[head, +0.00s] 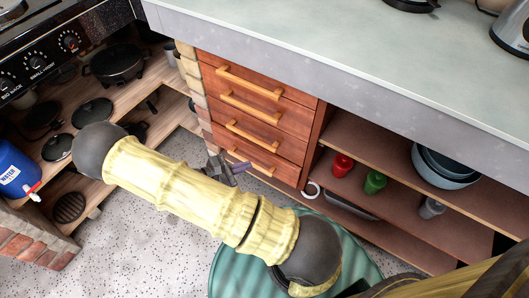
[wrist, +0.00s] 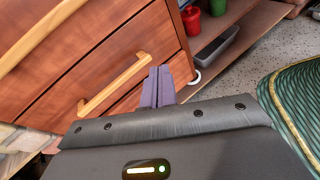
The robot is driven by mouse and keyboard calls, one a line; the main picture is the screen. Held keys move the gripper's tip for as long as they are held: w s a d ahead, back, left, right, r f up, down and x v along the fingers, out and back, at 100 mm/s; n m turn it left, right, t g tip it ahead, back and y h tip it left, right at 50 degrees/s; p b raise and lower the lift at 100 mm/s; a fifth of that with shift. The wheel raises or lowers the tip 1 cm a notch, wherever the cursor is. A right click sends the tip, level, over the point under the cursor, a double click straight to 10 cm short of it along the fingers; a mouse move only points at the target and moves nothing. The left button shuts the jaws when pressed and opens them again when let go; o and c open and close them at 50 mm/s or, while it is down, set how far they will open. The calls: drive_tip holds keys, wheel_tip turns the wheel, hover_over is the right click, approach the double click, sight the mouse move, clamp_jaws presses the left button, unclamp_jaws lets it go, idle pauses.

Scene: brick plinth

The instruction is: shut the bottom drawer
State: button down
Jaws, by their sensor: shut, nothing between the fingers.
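The stack of wooden drawers stands under the counter in the head view. The bottom drawer (head: 287,172) is the lowest, with a light wooden bar handle (head: 252,162). Its front looks flush or nearly so with those above; I cannot tell whether a small gap remains. My gripper (head: 241,167) is just in front of this drawer, low down. In the wrist view the purple fingers (wrist: 157,86) are together and empty, beside the right end of a bar handle (wrist: 116,84) on a drawer front. I cannot tell whether they touch the front.
Open shelves to the right hold a red cup (head: 342,165), a green cup (head: 375,182) and blue bowls (head: 445,167). Left are pan shelves and a blue container (head: 16,170). A green ribbed round object (head: 232,268) stands below my arm. Speckled floor (head: 150,250) is clear left of it.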

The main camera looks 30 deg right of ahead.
drive_tip(key=s+a+r+m+y+p, duration=0.1)
drive_tip(key=r+m+y+p, duration=0.3)
drive_tip(key=r+p, duration=1.1)
drive_tip(key=s+a+r+m+t+y+p, duration=0.1)
drive_tip(key=s+r+m+y+p, duration=0.2)
drive_tip(key=r+p, duration=1.2)
drive_tip(key=s+a+r+m+y+p, duration=0.1)
drive_tip(key=r+m+y+p, duration=0.6)
drive_tip(key=r, duration=3.1)
drive_tip(key=s+m+p, duration=0.1)
drive_tip(key=m+p, duration=0.1)
drive_tip(key=p, duration=0.7)
drive_tip(key=shift+r+t, duration=0.35)
drive_tip(key=shift+t, duration=0.05)
